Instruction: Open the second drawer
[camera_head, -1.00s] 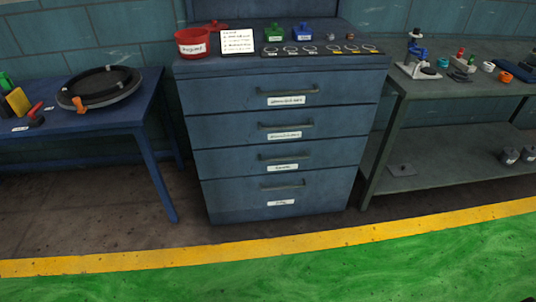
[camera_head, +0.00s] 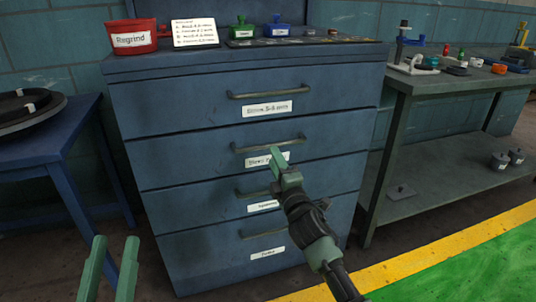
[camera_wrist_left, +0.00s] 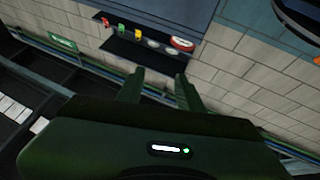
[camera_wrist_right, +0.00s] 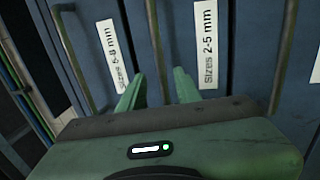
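The blue drawer cabinet (camera_head: 190,122) stands ahead with its stacked drawers closed. The second drawer (camera_head: 180,160) has a bar handle (camera_head: 262,146) and a white label partly hidden by my right gripper. My right gripper (camera_head: 276,158) is at this handle, just below its bar in the head view. In the right wrist view the handle (camera_wrist_right: 152,40) runs between the two open green fingers (camera_wrist_right: 158,88), beside the label "Sizes 2-5 mm" (camera_wrist_right: 207,45). I cannot tell whether they touch it. My left gripper (camera_head: 112,245) is open and empty, low at the left, away from the cabinet.
A grey bench (camera_head: 425,85) with small items stands at the right. A red bin (camera_head: 132,38) and small tools sit on the cabinet top. The floor in front is clear.

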